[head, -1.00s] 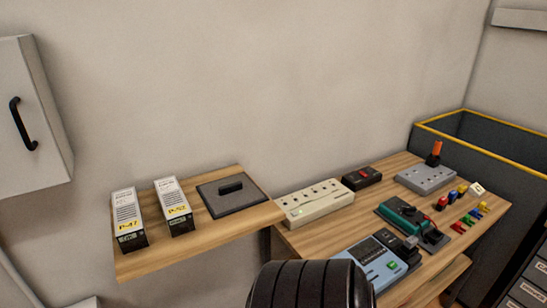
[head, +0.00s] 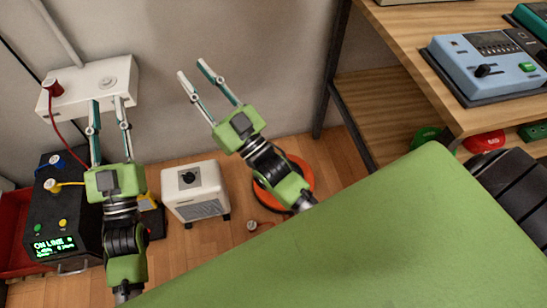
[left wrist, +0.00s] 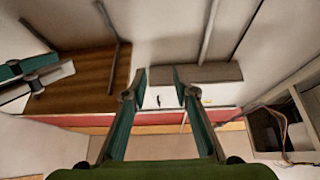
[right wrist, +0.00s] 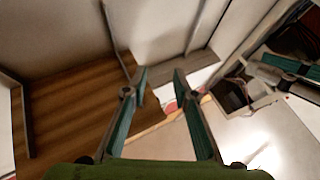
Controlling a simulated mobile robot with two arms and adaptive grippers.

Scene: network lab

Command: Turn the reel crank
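An orange round object (head: 304,172), which looks like the reel, lies on the wooden floor in the head view. My right forearm covers much of it, and I cannot make out a crank on it. My right gripper (head: 192,68) is open and empty, up and left of it in the picture. My left gripper (head: 105,100) is open and overlaps the lower edge of a white wall box in the head view; I cannot tell whether it touches. The open fingers also show in the left wrist view (left wrist: 159,78) and right wrist view (right wrist: 160,76).
The white wall box (head: 95,85) has a red plug and cable. Below are a black unit (head: 60,215) with a lit green display and a white box with a dial (head: 195,190). A wooden bench (head: 400,30) stands right.

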